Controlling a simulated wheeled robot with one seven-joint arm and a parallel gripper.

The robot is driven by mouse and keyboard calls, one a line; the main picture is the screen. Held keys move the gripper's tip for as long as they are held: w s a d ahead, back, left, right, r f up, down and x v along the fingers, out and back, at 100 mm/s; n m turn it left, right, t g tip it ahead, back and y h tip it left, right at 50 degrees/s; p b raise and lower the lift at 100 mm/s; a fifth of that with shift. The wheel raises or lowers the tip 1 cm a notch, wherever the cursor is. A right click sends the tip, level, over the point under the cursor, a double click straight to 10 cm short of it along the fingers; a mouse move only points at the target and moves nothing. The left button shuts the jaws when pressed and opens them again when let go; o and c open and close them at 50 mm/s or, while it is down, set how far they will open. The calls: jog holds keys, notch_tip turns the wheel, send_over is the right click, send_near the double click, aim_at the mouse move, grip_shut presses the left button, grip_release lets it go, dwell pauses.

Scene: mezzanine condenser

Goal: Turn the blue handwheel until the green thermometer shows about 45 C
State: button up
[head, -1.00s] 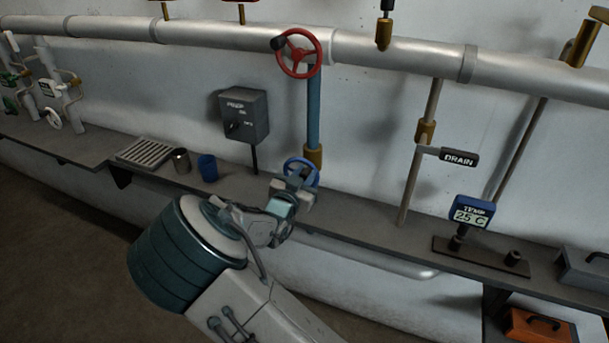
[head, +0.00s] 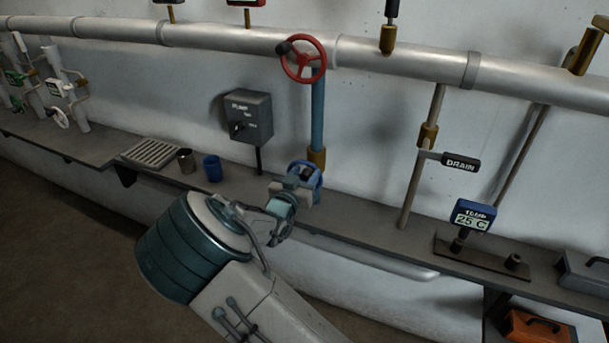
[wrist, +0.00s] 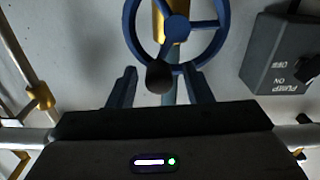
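The blue handwheel (wrist: 177,28) stands at the top middle of the wrist view, with a dark knob (wrist: 160,77) on its near side. In the head view the wheel (head: 317,176) is partly hidden behind my gripper (head: 306,184). In the wrist view my gripper (wrist: 160,88) has its fingers apart, one on each side of the knob, with gaps visible; I see no clear contact. A blue-cased TEMP display (head: 474,215) at the right reads 25 C.
A red handwheel (head: 303,59) is on the pipe above. A grey PUMP box (head: 248,117) and a blue cup (head: 212,168) stand left of my gripper. A DRAIN lever (head: 460,163) is to the right. The shelf between the drain pipe and gripper is clear.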

jog(key=b+v, duration=0.2)
jog(key=v, duration=1.1)
jog(key=shift+s, duration=0.4)
jog(key=w+d+f+g+y, duration=0.2)
jog(key=w+d+g+y, duration=0.1)
jog(key=d+g+y, duration=0.1)
jog(key=s+d+r+n+g+y, duration=0.1)
jog(key=s+d+r+g, duration=0.3)
jog(key=s+d, duration=0.6)
jog(key=s+d+r+n+g+y, duration=0.1)
jog(key=s+d+r+g, duration=0.3)
jog(key=s+d, duration=0.6)
jog(key=s+n+g, duration=0.1)
jog(key=s, duration=0.4)
jog(key=shift+g, duration=0.4)
jog(key=shift+r, duration=0.1)
dwell(2.9)
